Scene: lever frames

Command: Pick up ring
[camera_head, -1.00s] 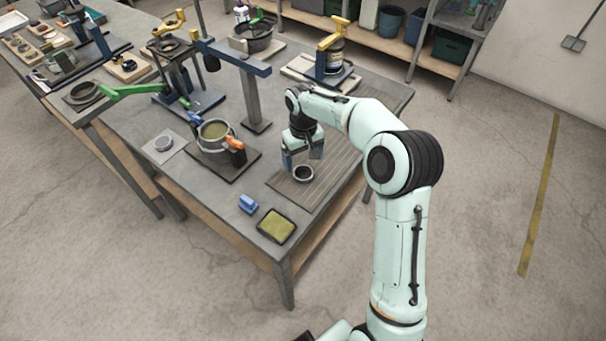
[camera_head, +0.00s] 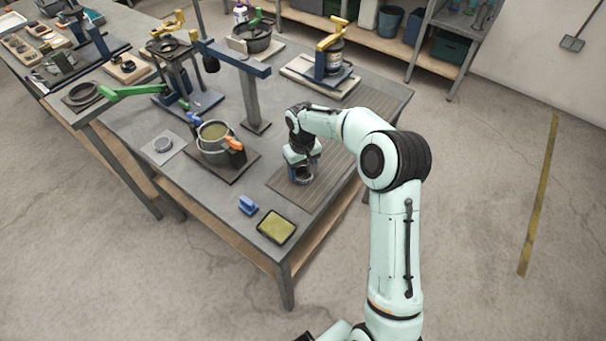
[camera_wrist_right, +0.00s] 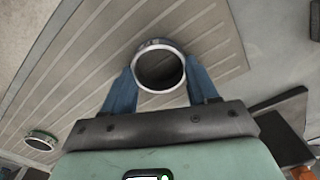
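The ring (camera_head: 303,179), dark with a paler rim, sits on the grooved mat (camera_head: 283,184) near the table's front right part. In the right wrist view the ring (camera_wrist_right: 160,47) shows its bright rim and dark inside. My right gripper (camera_wrist_right: 160,78) points down at the ring, with one blue finger on each side of it. The fingers look spread about the ring's width; whether they touch it is not clear. In the head view the right gripper (camera_head: 301,174) partly hides the ring. My left gripper is not in view.
Left of the mat stands a pot (camera_head: 213,153) with an orange handle on a dark board. A blue block (camera_head: 248,205) and a shallow yellow-green tray (camera_head: 276,227) lie in front. A grey post (camera_head: 253,100) with an overhead arm rises behind.

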